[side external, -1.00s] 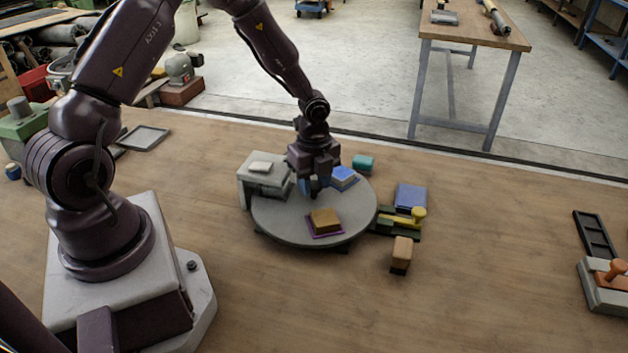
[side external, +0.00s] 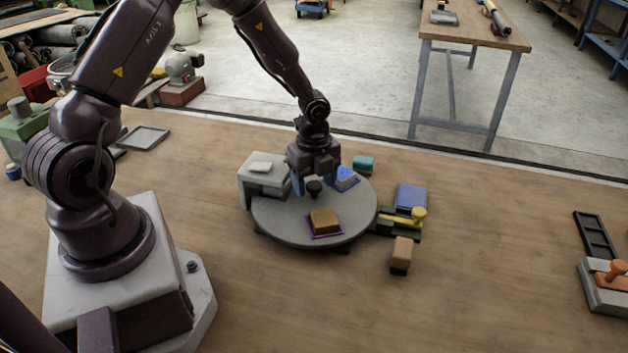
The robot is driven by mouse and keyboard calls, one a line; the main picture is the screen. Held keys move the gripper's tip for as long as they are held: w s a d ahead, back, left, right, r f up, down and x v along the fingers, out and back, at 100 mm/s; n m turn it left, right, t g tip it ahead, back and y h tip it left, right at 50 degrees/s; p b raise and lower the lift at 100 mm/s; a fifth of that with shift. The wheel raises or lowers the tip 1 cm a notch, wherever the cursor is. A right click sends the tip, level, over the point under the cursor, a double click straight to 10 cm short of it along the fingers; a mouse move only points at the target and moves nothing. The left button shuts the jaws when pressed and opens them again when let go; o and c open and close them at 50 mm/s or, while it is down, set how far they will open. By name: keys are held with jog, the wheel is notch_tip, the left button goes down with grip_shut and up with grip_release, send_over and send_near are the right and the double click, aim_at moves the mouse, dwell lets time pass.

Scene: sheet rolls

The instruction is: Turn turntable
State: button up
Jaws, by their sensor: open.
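The round grey turntable (side external: 280,228) lies on the wooden work surface. A brown block on a purple-edged square (side external: 324,222) sits near its front, and a blue block (side external: 344,177) sits toward its back right. A dark knob (side external: 314,188) stands up from the turntable. My gripper (side external: 314,179) is open right above the knob. One bluish finger shows to the left of the knob; the other finger is hard to make out. I cannot tell whether the fingers touch the knob.
A grey box-like stand with a white piece (side external: 262,172) overlaps the turntable's left edge. A yellow-handled green latch (side external: 405,222), a blue pad (side external: 411,197) and a tan block (side external: 401,254) lie to the right. The front wood is clear.

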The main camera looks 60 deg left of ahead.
aim_at(314, 185)
notch_tip(314, 185, up, 13)
dwell(0.4)
jog(key=s+d+r+n+t, duration=0.2)
jog(key=s+d+r+n, duration=0.2)
jog(key=s+r+n, duration=0.4)
jog(key=s+d+r+n+t, duration=0.3)
jog(key=s+d+r+n, duration=0.2)
jog(key=s+n, duration=0.5)
notch_tip(314, 185, up, 3)
jog(key=shift+f+t, duration=0.1)
jog(key=shift+t, duration=0.2)
